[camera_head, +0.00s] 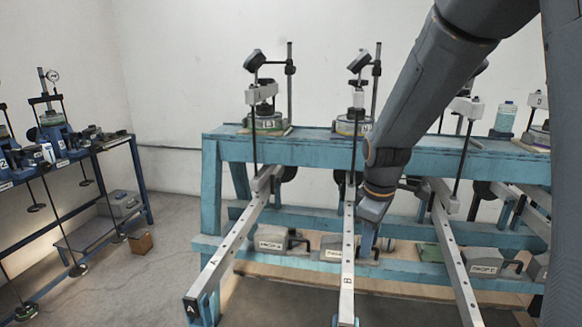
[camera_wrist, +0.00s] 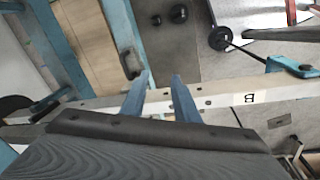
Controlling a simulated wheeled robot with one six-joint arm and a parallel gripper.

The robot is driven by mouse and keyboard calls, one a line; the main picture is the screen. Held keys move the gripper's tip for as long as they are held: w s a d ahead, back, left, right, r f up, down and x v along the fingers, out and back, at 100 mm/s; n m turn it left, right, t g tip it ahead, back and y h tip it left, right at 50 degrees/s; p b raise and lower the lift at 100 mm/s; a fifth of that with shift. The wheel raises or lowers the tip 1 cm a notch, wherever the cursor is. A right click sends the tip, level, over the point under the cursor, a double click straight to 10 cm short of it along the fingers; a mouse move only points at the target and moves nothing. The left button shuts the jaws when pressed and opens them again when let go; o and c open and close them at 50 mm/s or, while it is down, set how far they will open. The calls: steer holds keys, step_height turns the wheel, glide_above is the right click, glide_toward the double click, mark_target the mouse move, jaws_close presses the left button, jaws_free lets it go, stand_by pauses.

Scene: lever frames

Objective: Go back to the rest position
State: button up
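My arm reaches in from the upper right of the head view. My gripper (camera_head: 367,240) points down close to the right side of the lever arm marked B (camera_head: 347,255), a long pale bar with holes. In the wrist view my gripper (camera_wrist: 160,77) shows two blue fingers with a gap between them, and nothing is held. The lever arm B (camera_wrist: 215,101) runs across behind the fingers in that view. Whether the fingers touch it I cannot tell.
A blue bench frame (camera_head: 300,150) carries dial devices and several lever arms. Lever arm A (camera_head: 232,245) is on the left and another lever arm (camera_head: 455,265) on the right. A second bench (camera_head: 140,180) stands far left, with open floor (camera_head: 175,260) between.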

steer(key=s+a+f+m, duration=0.1)
steer(key=s+f+m, duration=0.1)
steer(key=s+m, duration=0.3)
steer(key=s+f+m+g, duration=0.1)
steer(key=s+m, duration=0.4)
steer(key=s, duration=0.7)
steer(key=shift+a+f+m, duration=0.4)
steer(key=shift+s, duration=0.1)
